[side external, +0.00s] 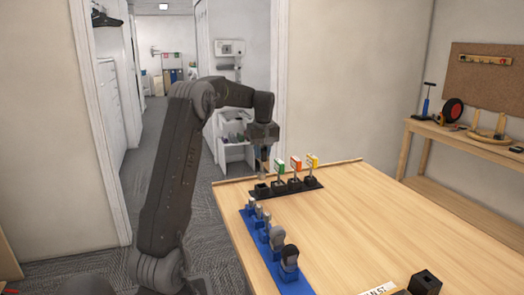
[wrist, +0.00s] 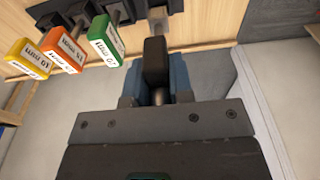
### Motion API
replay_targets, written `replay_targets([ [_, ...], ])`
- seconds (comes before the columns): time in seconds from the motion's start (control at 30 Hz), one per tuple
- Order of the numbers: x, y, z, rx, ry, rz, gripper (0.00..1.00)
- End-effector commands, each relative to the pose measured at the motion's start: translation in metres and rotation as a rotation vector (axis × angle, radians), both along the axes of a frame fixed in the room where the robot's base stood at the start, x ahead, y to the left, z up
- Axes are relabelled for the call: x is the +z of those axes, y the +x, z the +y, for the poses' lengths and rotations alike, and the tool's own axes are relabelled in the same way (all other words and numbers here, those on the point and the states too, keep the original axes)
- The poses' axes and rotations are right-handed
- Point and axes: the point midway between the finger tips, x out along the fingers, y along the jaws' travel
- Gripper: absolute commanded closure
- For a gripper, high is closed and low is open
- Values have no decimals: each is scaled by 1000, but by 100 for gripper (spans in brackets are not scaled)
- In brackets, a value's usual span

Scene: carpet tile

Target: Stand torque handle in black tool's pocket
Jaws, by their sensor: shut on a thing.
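My gripper (side external: 263,162) is at the far left corner of the table, shut on a torque handle. In the wrist view the handle (wrist: 155,62) shows as a dark block between the blue-grey fingers (wrist: 155,88), with a metal rod below it. A dark rack (side external: 316,184) stands beneath and to the right of my gripper. It holds tools with a green tag (side external: 280,167), an orange-red tag (side external: 296,163) and a yellow tag (side external: 313,161). The rack's leftmost pocket block (side external: 262,191) is below my gripper. I cannot tell whether the handle's tip is inside it.
A blue rack (side external: 250,212) with several grey and dark tools runs along the table's left edge. A black block with an opening (side external: 425,283) and a white label (side external: 379,289) are at the front right. The middle of the wooden table (side external: 365,225) is clear.

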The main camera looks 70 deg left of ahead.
Motion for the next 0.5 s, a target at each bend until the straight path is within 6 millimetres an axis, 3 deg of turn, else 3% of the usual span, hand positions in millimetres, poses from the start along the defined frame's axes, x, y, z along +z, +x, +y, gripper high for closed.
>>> replay_targets([
  [0.5,-24,0,0,0,0,0,100],
])
